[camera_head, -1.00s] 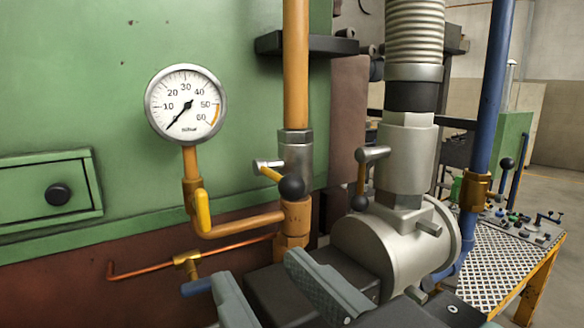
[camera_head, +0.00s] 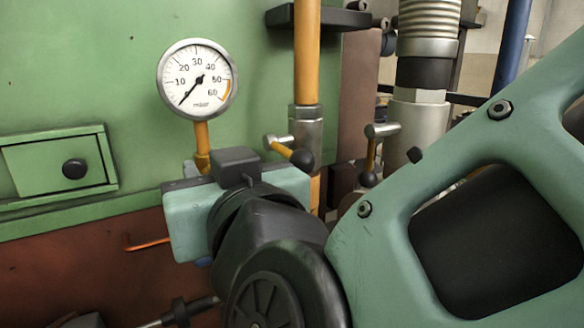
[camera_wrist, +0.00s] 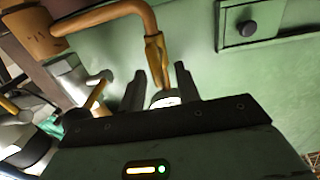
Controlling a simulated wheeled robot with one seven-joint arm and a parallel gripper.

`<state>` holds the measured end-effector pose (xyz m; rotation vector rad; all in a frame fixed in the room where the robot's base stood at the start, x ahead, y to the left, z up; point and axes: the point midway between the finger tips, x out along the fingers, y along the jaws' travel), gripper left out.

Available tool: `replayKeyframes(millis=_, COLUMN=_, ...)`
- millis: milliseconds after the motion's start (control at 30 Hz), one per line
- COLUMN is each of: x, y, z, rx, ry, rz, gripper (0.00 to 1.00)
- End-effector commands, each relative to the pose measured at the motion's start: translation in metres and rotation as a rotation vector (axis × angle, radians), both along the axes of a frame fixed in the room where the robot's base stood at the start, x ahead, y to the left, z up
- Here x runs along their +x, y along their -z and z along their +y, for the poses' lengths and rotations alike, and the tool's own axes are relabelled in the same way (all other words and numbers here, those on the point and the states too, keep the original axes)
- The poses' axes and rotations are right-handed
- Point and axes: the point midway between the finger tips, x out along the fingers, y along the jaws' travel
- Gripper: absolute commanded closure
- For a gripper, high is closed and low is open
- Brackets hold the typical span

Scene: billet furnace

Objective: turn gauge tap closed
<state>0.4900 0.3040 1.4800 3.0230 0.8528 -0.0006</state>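The round white pressure gauge (camera_head: 197,79) sits on a short yellow pipe on the green furnace wall, its needle pointing to the lower left. The gauge tap below it is hidden behind my arm in the head view. In the wrist view, the brass tap with its yellow lever (camera_wrist: 155,60) is on the yellow pipe, just beyond my fingers. The lever looks roughly in line with the pipe. My gripper (camera_wrist: 160,88) is open, its two dark fingers apart with nothing between them that I can see gripped. A bit of the white gauge face (camera_wrist: 165,98) shows between the fingers.
Another valve with a black ball lever (camera_head: 302,158) is on the thick yellow pipe (camera_head: 307,60) to the right. A green drawer (camera_head: 60,170) with a black knob is at left.

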Motion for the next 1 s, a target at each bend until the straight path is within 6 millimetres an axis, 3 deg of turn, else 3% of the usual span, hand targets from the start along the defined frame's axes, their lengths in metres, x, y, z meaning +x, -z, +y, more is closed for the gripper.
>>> replayKeyframes(millis=333, x=0.0048, y=-0.0004, z=0.0026, rx=0.001, ry=0.0, rz=0.001, gripper=0.67)
replayKeyframes(millis=367, x=0.0047, y=-0.0004, z=0.0025, rx=0.001, ry=0.0, rz=0.001, gripper=0.7)
replayKeyframes(millis=467, x=0.0045, y=-0.0004, z=0.0025, rx=0.0, ry=0.0, rz=0.0, gripper=0.98)
replayKeyframes(millis=500, x=0.0045, y=-0.0003, z=0.0025, rx=0.0, ry=0.0, rz=0.0, gripper=1.0)
replayKeyframes(millis=1000, x=0.0055, y=0.0035, z=0.0006, rx=0.083, ry=0.001, rz=0.048, gripper=1.0)
